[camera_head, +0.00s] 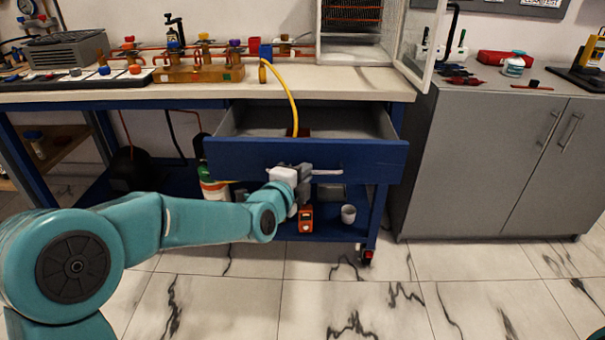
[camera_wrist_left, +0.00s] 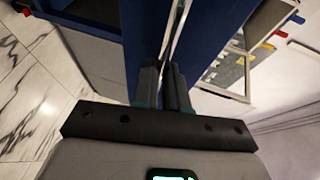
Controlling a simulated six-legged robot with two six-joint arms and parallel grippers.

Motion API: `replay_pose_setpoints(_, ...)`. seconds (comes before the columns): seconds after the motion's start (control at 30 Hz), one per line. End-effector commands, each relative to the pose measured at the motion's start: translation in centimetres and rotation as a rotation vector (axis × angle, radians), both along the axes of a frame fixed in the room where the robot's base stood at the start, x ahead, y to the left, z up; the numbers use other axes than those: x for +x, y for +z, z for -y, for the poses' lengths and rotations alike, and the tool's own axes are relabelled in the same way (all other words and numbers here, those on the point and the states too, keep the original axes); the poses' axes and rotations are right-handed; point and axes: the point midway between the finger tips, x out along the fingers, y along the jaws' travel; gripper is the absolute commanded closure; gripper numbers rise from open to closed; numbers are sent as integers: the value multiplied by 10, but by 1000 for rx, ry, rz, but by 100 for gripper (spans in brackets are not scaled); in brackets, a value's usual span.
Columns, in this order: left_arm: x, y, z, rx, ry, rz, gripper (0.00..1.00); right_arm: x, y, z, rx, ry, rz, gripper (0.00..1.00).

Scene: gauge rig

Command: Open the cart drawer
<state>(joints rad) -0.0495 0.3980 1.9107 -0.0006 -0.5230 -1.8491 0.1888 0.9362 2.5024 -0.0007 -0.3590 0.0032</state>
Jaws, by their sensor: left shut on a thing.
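The blue cart drawer (camera_head: 235,162) stands pulled out from under the white worktop, and its grey inside shows. Its thin metal handle (camera_head: 329,172) runs across the front. My left gripper (camera_head: 304,176) is at the drawer front, shut on the handle. In the left wrist view the two dark fingers (camera_wrist_left: 163,85) close around the handle bar (camera_wrist_left: 177,32), close to the blue drawer face (camera_wrist_left: 143,35). My right gripper is not in view.
A yellow hose (camera_head: 288,88) hangs from the worktop (camera_head: 360,88) into the drawer. A white cup (camera_head: 348,213) and an orange device (camera_head: 305,218) sit on the cart's lower shelf. A grey cabinet (camera_head: 480,165) stands at the right. The tiled floor in front is clear.

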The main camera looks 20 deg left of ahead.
Motion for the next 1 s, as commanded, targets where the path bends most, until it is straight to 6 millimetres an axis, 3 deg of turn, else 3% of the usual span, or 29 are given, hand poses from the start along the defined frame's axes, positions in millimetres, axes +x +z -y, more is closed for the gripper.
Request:
replay_pose_setpoints(0.3, 4, 1, -2, 0, 2, 4, 100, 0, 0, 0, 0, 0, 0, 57)
replay_pose_setpoints(0.4, 4, 1, -2, 0, 2, 4, 62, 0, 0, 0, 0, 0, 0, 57)
replay_pose_setpoints(0.77, -2, 3, -2, 1, 2, 4, 62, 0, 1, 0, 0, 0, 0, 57)
replay_pose_setpoints(0.87, -14, 7, -4, 0, 2, 5, 62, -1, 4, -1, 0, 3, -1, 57)
replay_pose_setpoints(1.0, -47, 14, -8, 1, 2, 4, 62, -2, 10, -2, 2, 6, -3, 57)
